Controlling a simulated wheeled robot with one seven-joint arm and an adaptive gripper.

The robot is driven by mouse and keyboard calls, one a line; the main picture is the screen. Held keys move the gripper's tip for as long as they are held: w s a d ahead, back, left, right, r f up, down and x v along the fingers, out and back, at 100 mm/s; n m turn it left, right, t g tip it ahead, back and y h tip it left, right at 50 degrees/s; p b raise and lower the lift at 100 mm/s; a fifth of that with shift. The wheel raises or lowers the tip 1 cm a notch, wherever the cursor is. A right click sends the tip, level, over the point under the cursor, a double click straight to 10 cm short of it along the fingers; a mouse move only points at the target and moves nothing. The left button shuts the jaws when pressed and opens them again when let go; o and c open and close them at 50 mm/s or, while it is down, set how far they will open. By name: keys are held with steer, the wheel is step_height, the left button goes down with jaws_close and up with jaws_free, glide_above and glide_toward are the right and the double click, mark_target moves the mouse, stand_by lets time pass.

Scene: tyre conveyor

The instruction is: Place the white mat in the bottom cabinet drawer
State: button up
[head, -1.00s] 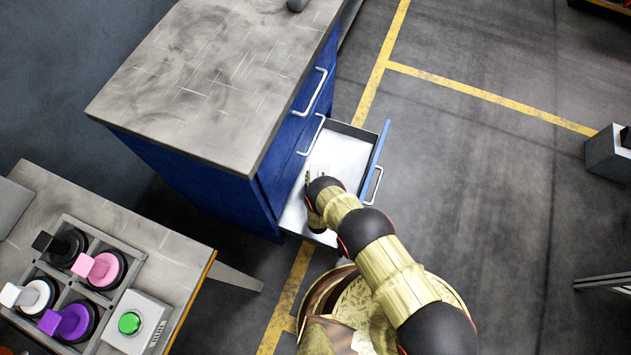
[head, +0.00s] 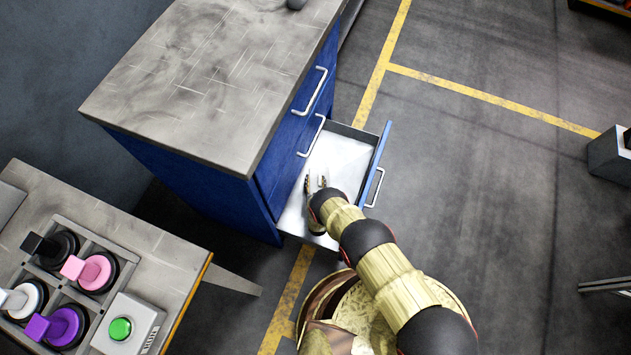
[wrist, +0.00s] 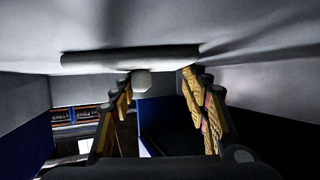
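The bottom cabinet drawer (head: 340,163) is pulled out, and its pale floor shows in the head view. My gripper (head: 315,182) is down in the drawer, its two fingers spread apart. In the wrist view, a flat white slab, seemingly the white mat (wrist: 130,60), lies against the drawer floor, which fills the top of the picture. A small pale knob (wrist: 141,84) on it sits between the tips of my open gripper (wrist: 160,78), nearer the left finger. The mat hardly stands out from the drawer floor in the head view.
The blue cabinet (head: 200,165) has a grey top and shut upper drawers. The open drawer's blue front (head: 378,150) stands on the right. A table with a grey rack (head: 72,232) of colored-handled pieces and a green button (head: 120,328) is at lower left.

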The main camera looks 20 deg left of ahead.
steer(key=o, duration=0.3)
steer(key=shift+o, duration=0.2)
steer(key=shift+r, duration=0.1)
steer(key=shift+s+r, duration=0.15)
steer(key=shift+s, duration=0.1)
steer(key=p+v, duration=0.4)
steer(key=v, duration=0.6)
steer(key=shift+s+d, duration=0.1)
steer(key=shift+s, duration=0.1)
steer(key=shift+s+d+r+p, duration=0.15)
steer(key=shift+s+d+p, duration=0.1)
steer(key=shift+s+p, duration=0.15)
